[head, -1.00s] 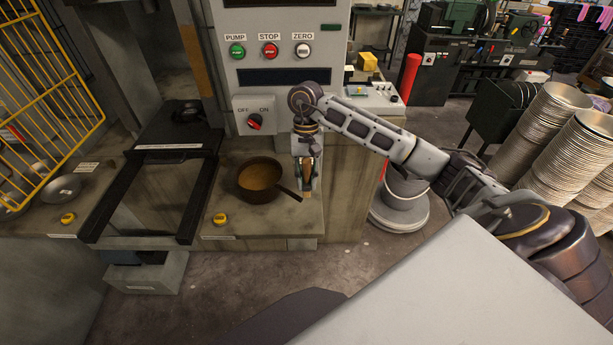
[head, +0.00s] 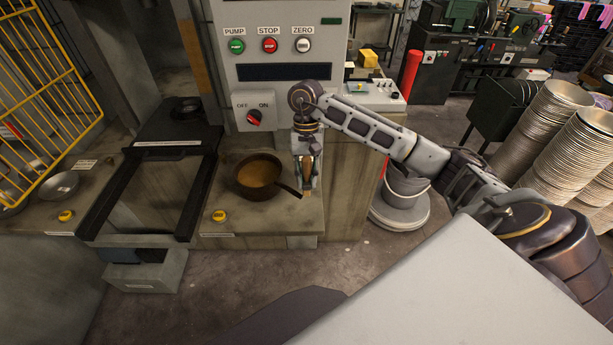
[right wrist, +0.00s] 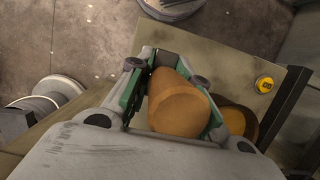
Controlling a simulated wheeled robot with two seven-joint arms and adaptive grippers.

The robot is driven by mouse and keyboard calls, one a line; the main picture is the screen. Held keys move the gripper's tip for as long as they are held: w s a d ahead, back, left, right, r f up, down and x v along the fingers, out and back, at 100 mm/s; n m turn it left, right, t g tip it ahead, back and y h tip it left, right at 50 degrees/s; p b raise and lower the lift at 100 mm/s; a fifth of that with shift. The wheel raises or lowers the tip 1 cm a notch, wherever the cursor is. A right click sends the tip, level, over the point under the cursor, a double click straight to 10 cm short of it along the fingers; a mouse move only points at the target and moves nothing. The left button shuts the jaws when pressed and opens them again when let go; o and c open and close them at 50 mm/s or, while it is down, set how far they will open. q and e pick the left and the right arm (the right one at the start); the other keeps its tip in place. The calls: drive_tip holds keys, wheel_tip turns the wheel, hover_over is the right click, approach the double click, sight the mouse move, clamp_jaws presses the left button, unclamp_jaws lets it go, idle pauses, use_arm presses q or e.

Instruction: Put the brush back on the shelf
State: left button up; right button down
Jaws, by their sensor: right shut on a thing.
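My right gripper (head: 307,178) is shut on the brush. It hangs pointing down over the right end of the counter, just right of the pan. In the right wrist view the brush (right wrist: 178,105) shows as a rounded orange-brown wooden handle between the green-sided fingers. Its bristles are not visible there. In the head view only a small part of the brush shows at the fingers. A dark pan (head: 242,189) with brown contents stands on the counter, its handle reaching toward the gripper. I cannot tell which surface is the shelf. My left gripper is out of view.
The counter (head: 240,220) carries a yellow knob (head: 219,215). A control panel (head: 278,52) stands behind it. A grey bucket (head: 404,195) stands on the floor to the right, near tall stacks of metal bowls (head: 545,115). A yellow wire guard (head: 50,90) is at the left.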

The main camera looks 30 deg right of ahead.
sight(306, 158)
drive_tip(key=shift+f, duration=0.2)
drive_tip(key=c, duration=1.3)
unclamp_jaws()
drive_tip(key=shift+r, duration=0.2)
drive_tip(key=shift+r+p, duration=0.5)
drive_tip(key=shift+p, duration=0.25)
drive_tip(key=shift+b+v, duration=0.4)
drive_tip(key=shift+v, duration=1.95)
drive_tip(key=v, duration=0.7)
